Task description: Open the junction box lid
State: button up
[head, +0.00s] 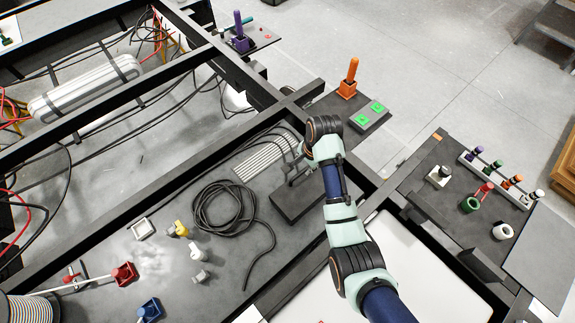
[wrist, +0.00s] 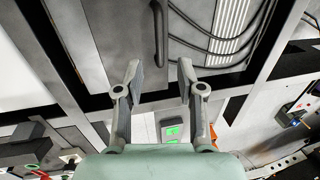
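The junction box appears to be the dark grey box (head: 296,204) just right of the black cable coil in the head view. Its flat top looks shut, and my gripper hides part of it. The wrist view shows the dark grey lid (wrist: 125,35) with a black bar handle (wrist: 157,32) at the top middle. My gripper (head: 290,178) hangs over the box at its far side. In the wrist view my gripper (wrist: 160,72) is open and empty. The handle lies ahead of the gap between the fingertips, apart from both fingers.
A coiled black cable (head: 228,205) lies left of the box, and a ribbed light plate (head: 268,153) lies behind it. Dark chassis beams (head: 215,47) surround the area. A pad with green squares (head: 370,116) and an orange upright handle (head: 349,78) stand beyond the arm.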

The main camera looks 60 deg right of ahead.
aim_at(300, 174)
jog(key=f, duration=0.2)
jog(key=f+b, duration=0.1)
jog(key=f, duration=0.2)
jog(key=w+f+b, duration=0.1)
jog(key=f, duration=0.1)
jog(key=shift+w+d+f, duration=0.1)
jog(key=shift+d+f, duration=0.1)
jog(key=shift+d, duration=0.05)
grip_shut()
